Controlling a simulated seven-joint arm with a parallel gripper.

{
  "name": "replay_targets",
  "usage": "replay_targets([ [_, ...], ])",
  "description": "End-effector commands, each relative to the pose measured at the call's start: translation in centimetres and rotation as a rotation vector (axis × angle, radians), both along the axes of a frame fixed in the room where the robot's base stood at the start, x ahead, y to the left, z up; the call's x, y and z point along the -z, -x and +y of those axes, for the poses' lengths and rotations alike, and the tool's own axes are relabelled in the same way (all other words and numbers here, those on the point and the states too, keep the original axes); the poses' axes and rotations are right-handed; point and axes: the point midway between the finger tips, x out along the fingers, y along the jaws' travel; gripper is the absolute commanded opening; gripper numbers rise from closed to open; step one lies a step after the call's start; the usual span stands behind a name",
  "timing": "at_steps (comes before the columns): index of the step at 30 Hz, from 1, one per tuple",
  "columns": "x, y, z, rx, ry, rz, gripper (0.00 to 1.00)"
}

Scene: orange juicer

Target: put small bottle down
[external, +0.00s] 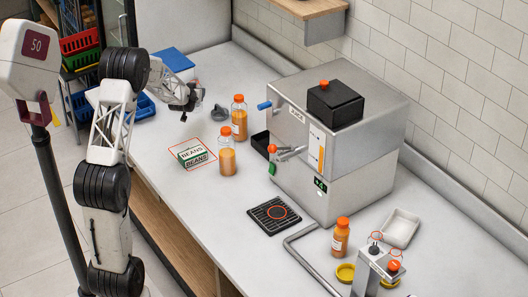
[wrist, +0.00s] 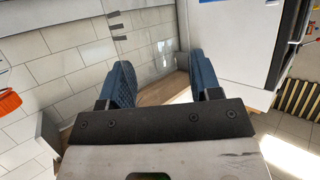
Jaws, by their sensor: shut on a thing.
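My gripper (external: 186,97) is over the back left of the counter. In the wrist view its two dark blue fingers (wrist: 159,85) stand apart. A small bottle (external: 340,238) of orange juice with an orange cap stands upright at the front right of the counter, well away from my gripper. Two taller juice bottles with orange caps stand left of the juicer: one at the back (external: 239,120), one nearer (external: 227,158).
The steel juicer (external: 320,140) fills the middle back. A green BEANS box (external: 192,153) lies in a red outline on the left. A black drip grate (external: 262,222) with a red ring, a bent metal rail (external: 310,262) and a white tray (external: 401,228) are in front.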

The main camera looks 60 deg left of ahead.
Motion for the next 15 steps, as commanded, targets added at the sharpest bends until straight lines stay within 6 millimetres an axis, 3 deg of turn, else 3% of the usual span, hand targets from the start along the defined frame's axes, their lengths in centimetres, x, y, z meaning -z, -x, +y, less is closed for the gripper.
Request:
replay_targets([
  [6,0.3,-0.3,1.5,-0.009,0.0,0.0,0.36],
  [15,0.3,-0.4,1.7,-0.009,-0.001,-0.001,0.36],
])
